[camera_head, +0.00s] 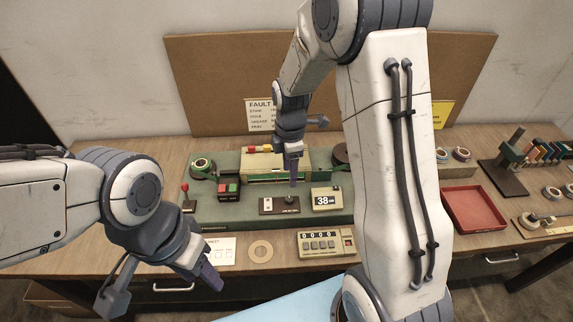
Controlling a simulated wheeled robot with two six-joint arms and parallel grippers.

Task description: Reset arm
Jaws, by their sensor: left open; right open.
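My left gripper (212,277) is at the lower left, in front of the bench's front edge, with its fingers pointing down to the right. It is open with nothing seen in it. My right gripper (294,172) hangs over the green winding machine (225,208) in the middle of the bench, fingers pointing down. It is open and looks empty. My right arm crosses the picture's centre right and hides part of the machine and bench. A counter box (325,243) and a flat tan ring (260,251) lie on the bench in front of the machine.
A display reading 38 (326,199) and a red-and-green button box (229,187) sit on the machine. A red tray (474,208), a rack of coloured pieces (545,152) and tape rolls (552,192) are at right. A brown board (215,80) stands behind.

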